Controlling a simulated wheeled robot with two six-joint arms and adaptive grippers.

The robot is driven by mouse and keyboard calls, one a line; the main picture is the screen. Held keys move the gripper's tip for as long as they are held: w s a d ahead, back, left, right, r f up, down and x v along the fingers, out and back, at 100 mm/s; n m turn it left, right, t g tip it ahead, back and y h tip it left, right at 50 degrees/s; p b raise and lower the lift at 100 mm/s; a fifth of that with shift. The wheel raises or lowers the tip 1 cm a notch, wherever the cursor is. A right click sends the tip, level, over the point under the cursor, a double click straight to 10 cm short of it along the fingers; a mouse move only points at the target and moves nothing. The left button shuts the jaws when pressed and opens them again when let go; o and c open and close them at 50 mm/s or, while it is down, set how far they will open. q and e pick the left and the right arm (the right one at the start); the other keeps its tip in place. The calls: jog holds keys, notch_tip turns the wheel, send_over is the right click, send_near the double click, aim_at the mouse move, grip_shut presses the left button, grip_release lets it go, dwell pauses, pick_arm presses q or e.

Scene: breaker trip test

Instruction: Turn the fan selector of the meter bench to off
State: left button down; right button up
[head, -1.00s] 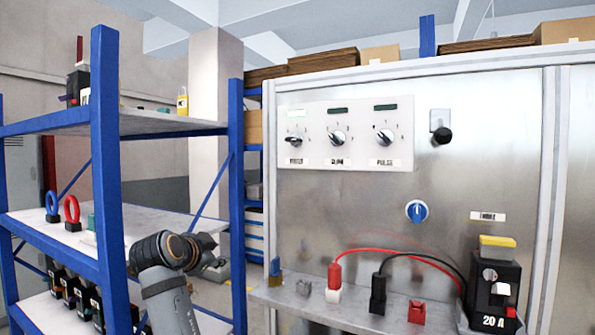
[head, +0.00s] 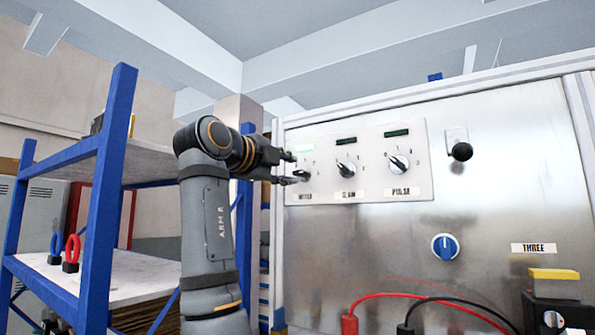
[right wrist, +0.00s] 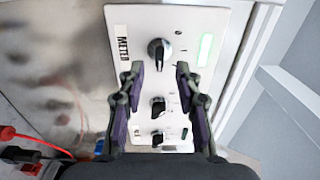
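A white panel on the metal cabinet holds three black selector knobs. The one labelled METER (head: 302,172) is at the left; the middle knob (head: 346,167) and the PULSE knob (head: 398,163) are to its right. No label that I can read says fan. My right gripper (head: 288,169) is level with the METER knob, at its left. In the right wrist view, the fingers (right wrist: 160,72) are open and empty, with the METER knob (right wrist: 159,52) just beyond and between their tips. I cannot tell whether they touch it. My left gripper is not in view.
A lit green display (right wrist: 207,48) is beside the METER knob. Right of and below the panel are a black knob (head: 461,151) and a blue knob (head: 445,246). Red and black leads run low along the cabinet. A blue-framed shelf (head: 105,200) stands left.

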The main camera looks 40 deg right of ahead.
aim_at(298, 173)
jog(key=x, duration=0.4)
jog(key=shift+w+d+p, duration=0.2)
jog(key=shift+d+p, duration=0.1)
jog(key=shift+d, duration=0.05)
grip_shut()
